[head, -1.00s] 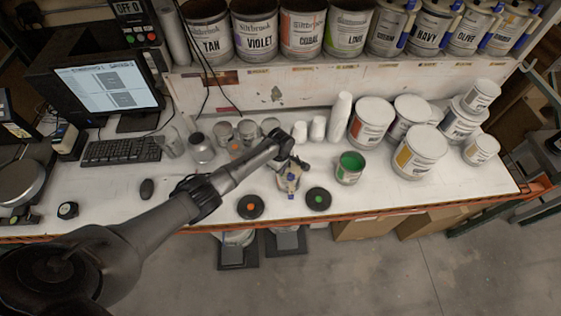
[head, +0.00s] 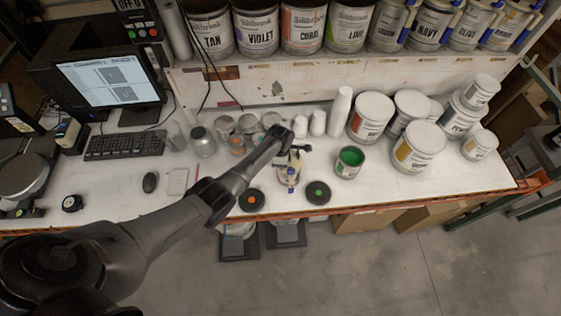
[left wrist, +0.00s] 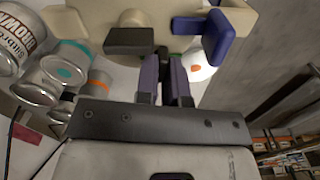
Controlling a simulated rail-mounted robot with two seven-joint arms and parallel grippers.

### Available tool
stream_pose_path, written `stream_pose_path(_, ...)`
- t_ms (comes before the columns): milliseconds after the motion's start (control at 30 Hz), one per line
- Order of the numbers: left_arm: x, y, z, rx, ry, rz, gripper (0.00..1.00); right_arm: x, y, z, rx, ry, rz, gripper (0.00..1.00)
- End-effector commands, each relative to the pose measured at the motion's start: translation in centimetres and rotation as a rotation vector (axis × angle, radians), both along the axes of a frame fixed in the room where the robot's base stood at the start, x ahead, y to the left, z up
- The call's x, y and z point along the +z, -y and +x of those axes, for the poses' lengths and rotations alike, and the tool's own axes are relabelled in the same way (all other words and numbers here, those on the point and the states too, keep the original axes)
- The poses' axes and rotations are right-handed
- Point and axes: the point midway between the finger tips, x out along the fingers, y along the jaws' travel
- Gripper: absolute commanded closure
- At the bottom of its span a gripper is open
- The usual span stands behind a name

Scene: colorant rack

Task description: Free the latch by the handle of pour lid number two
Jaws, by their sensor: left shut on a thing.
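A beige pour lid (head: 289,172) with blue latch parts sits on a small can on the bench, between the arm and the green paint can. In the left wrist view the beige lid (left wrist: 85,25) fills the top, with a blue latch (left wrist: 217,38) to the right and a black block (left wrist: 128,40) to the left. My left gripper (head: 292,151) is at the lid's far side. In the wrist view its fingers (left wrist: 167,70) are close together on a thin dark part of the lid, seemingly its handle, mostly hidden. No number shows on the lid. My right gripper is out of view.
An open can of green paint (head: 349,162) stands to the right. Two black discs, with orange (head: 251,200) and green (head: 317,193) dots, lie at the front edge. Metal cans (head: 225,126) and white cups (head: 318,122) stand behind. Large white-lidded cans (head: 418,147) crowd the right.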

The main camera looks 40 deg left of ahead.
Motion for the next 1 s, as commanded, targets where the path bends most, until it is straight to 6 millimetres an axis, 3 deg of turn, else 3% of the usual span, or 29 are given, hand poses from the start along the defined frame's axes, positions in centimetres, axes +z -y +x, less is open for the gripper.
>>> stream_pose_path(600,0.05,0.04,0.04,0.017,0.001,0.000,1.00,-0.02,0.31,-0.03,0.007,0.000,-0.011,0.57)
stream_pose_path(633,0.06,0.04,0.04,0.017,0.001,0.000,0.90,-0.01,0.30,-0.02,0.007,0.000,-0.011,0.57)
stream_pose_path(733,0.05,0.03,0.05,0.017,0.001,0.000,0.80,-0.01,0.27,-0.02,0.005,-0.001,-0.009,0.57)
stream_pose_path(1000,0.09,0.03,0.03,0.016,0.001,-0.001,0.80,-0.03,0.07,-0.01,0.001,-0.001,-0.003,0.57)
